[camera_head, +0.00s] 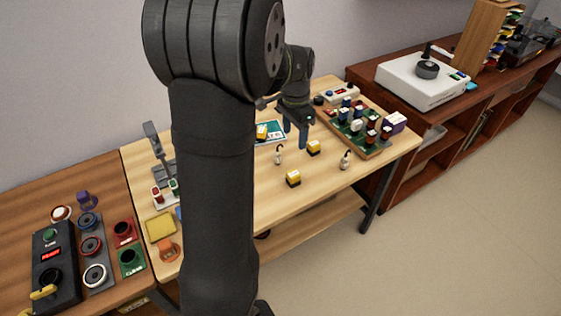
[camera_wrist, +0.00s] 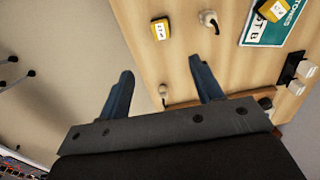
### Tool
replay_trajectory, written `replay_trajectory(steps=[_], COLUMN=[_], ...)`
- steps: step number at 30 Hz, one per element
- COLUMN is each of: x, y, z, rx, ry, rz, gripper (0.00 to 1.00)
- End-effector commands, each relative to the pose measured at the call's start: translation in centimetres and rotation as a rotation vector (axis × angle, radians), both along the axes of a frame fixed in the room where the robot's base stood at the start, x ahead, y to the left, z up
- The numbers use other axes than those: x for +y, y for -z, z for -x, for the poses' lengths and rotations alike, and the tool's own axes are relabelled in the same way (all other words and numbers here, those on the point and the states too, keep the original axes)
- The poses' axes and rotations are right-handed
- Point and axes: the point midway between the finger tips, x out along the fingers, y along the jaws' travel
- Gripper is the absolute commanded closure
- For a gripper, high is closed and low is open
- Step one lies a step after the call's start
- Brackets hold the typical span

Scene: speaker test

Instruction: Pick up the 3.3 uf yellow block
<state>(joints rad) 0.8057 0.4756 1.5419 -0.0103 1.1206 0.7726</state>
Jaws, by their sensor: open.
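Three yellow blocks with black and white parts are on the light wooden table (camera_head: 235,225) in the head view. One (camera_head: 293,179) is nearest the front edge, one (camera_head: 313,148) is right of centre, and one (camera_head: 262,132) is on a teal-and-white card. I cannot read their values there. My gripper (camera_head: 296,130) is open above the table, its two blue fingers pointing down near the middle and card blocks. In the wrist view my gripper (camera_wrist: 161,68) has nothing between its fingers. A yellow block (camera_wrist: 161,28) with a small, unclear label lies beyond the fingertips; another (camera_wrist: 272,10) is on the card.
Small pale bulb-like parts (camera_head: 278,158) (camera_head: 345,160) stand near the blocks. A green board (camera_head: 355,127) crowded with components is right of my gripper. A dark control box (camera_head: 55,262) and coloured parts are at left. The table's front is fairly clear.

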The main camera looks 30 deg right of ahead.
Motion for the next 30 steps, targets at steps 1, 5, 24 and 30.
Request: replay_trajectory(steps=[1,5,24,30], x=[0.5,2.5,4.6,3.1], y=[0.2,1.1,6.9,10.4], z=[0.0,-0.1,-0.7,-0.6], rx=[0.010,0.044,0.006,0.007], ry=[0.002,0.019,0.029,0.028], rz=[0.018,0.131,0.382,0.382], gripper=[0.40,0.40,0.40,0.40])
